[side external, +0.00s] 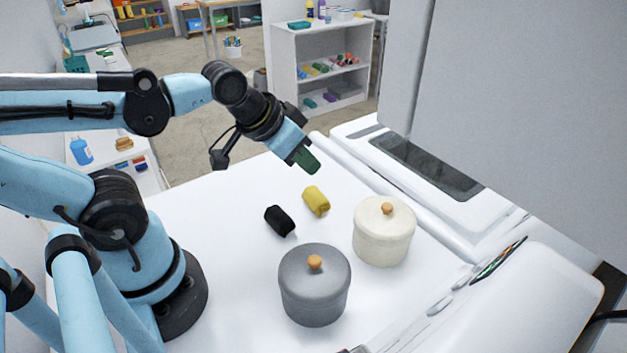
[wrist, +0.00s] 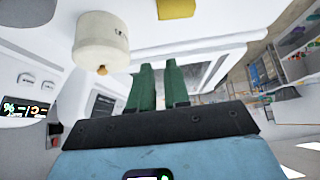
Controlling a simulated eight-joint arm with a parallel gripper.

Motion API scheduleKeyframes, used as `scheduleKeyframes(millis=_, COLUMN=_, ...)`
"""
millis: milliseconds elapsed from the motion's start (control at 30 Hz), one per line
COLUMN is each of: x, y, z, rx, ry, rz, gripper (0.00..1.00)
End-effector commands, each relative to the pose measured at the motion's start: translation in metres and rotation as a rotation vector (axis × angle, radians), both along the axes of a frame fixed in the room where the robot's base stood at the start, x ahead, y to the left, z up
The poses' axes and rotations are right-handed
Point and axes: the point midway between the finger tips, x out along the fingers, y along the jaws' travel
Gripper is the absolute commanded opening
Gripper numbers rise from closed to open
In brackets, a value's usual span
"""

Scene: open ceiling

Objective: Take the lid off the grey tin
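The grey tin (side external: 314,296) stands upright on the white table in the side view. Its lid (side external: 315,262) is on it and has an orange-brown knob (side external: 315,262) on top. In the wrist view only a grey piece of the tin (wrist: 20,12) shows, cut off at the top left corner. My gripper (side external: 312,170) has green fingers and is raised above the far part of the table, well away from the grey tin. In the wrist view its two fingers (wrist: 158,66) stand apart with a narrow gap and nothing between them.
A cream tin (side external: 382,238) with a knobbed lid stands right of and behind the grey tin. A black block (side external: 279,221) and a yellow block (side external: 316,200) lie between the tins and my gripper. White appliances (side external: 425,165) line the right side.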

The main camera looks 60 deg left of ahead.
Motion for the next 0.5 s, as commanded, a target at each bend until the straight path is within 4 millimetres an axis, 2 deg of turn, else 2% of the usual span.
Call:
scheduleKeyframes(millis=33, x=0.0, y=0.0, z=0.0, rx=0.0, ry=0.0, rz=0.0, gripper=0.24)
scheduleKeyframes(millis=200, x=0.0, y=0.0, z=0.0, rx=0.0, ry=0.0, rz=0.0, gripper=0.5)
scheduleKeyframes(millis=500, x=-0.0001, y=-0.0031, z=0.0009, rx=-0.008, ry=0.009, rz=0.001, gripper=0.5)
